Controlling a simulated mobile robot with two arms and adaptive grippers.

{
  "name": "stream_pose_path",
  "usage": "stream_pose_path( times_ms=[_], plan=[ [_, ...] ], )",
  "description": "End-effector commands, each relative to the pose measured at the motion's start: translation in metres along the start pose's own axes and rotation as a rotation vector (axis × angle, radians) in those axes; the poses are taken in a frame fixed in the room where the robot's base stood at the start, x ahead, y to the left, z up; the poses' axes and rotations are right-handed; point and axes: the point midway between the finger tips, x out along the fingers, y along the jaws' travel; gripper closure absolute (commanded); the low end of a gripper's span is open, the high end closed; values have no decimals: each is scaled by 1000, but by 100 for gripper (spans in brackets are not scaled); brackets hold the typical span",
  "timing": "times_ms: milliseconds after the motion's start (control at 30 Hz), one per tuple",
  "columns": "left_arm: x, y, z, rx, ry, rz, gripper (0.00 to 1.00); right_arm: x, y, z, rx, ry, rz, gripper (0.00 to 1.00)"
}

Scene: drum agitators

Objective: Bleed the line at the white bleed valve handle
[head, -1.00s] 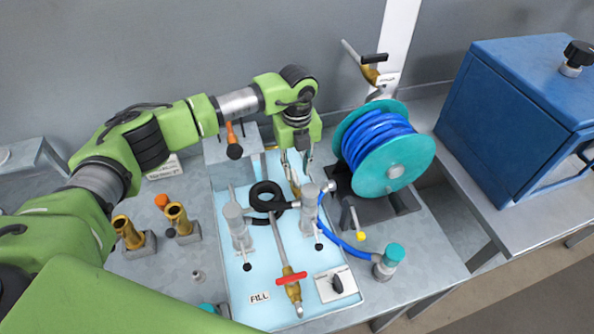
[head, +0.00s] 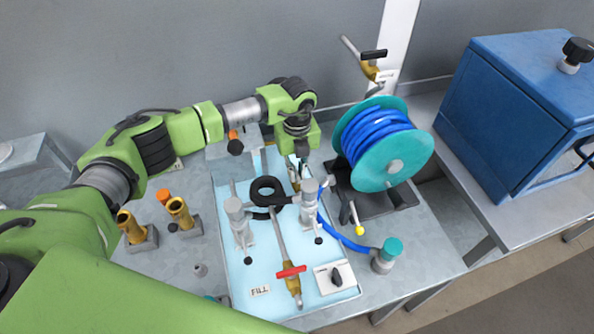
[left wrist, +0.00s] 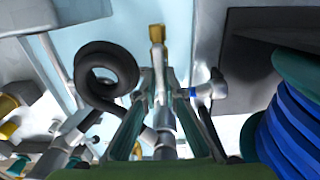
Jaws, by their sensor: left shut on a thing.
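My left gripper (head: 301,178) reaches down from above at the back of the light blue tray (head: 238,272). It also shows in the left wrist view (left wrist: 158,128), its fingers on both sides of a pale stem. It is shut on the white bleed valve handle (left wrist: 159,108), which the fingers largely hide. A brass fitting (left wrist: 157,34) stands just beyond the fingertips in the wrist view. In the head view the handle is hard to make out under the gripper. My right gripper is not in view.
A black coil (head: 268,188) and grey cylinder posts (head: 237,220) stand close to the gripper. A blue hose reel (head: 385,145) is just right. A red-handled brass valve (head: 291,273) lies at the tray's front. A blue cabinet (head: 520,105) stands at far right.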

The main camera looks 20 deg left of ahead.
Motion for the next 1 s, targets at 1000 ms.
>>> stream_pose_path(
  times_ms=[1000],
  plan=[
    [4,8,5,742,-4,-1,100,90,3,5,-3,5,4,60]
  ],
)
